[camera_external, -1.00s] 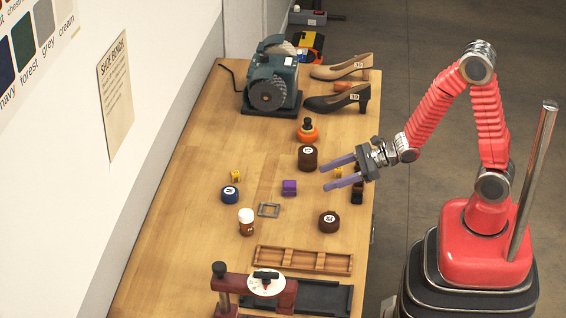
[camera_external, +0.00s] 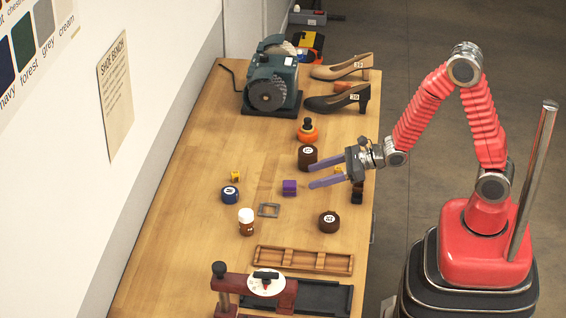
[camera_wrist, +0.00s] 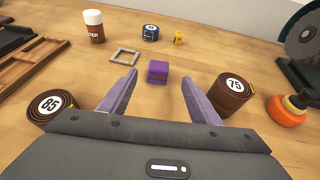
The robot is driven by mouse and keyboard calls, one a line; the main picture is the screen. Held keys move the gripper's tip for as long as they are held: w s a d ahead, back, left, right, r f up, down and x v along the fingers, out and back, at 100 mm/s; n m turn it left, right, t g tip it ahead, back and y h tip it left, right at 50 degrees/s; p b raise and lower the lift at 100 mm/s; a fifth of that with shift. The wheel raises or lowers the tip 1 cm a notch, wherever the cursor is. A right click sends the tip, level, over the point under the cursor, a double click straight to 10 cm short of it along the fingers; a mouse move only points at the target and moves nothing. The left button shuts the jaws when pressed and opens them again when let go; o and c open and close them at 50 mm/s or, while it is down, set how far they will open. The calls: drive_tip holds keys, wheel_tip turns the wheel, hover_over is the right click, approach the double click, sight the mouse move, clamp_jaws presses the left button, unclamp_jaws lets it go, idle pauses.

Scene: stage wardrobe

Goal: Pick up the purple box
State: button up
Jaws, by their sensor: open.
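The purple box (camera_external: 289,188) is a small cube standing on the wooden bench, near its middle. In the wrist view the purple box (camera_wrist: 158,72) is ahead of my fingertips, roughly centred between them and apart from both. My gripper (camera_external: 312,175) is open and empty, above the bench to the right of the box, with its fingers pointing left towards it. Its two purple-grey fingers also show in the wrist view (camera_wrist: 160,82), spread wide.
A brown roll marked 75 (camera_wrist: 234,84) lies right of my fingers and another marked 85 (camera_wrist: 52,105) left. A grey square frame (camera_external: 268,210), a blue roll (camera_external: 230,194), a yellow piece (camera_external: 236,176) and a white-capped bottle (camera_external: 246,222) stand beyond. An orange-based jar (camera_external: 307,131) is farther back.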

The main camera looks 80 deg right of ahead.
sight(291, 183)
drive_tip(key=shift+x, duration=2.3)
drive_tip(key=shift+x, duration=2.65)
drive_tip(key=shift+a+r, duration=0.1)
drive_tip(key=shift+a, duration=0.05)
drive_tip(key=shift+c, duration=0.6)
drive_tip(key=c, duration=1)
drive_tip(key=shift+r, duration=5)
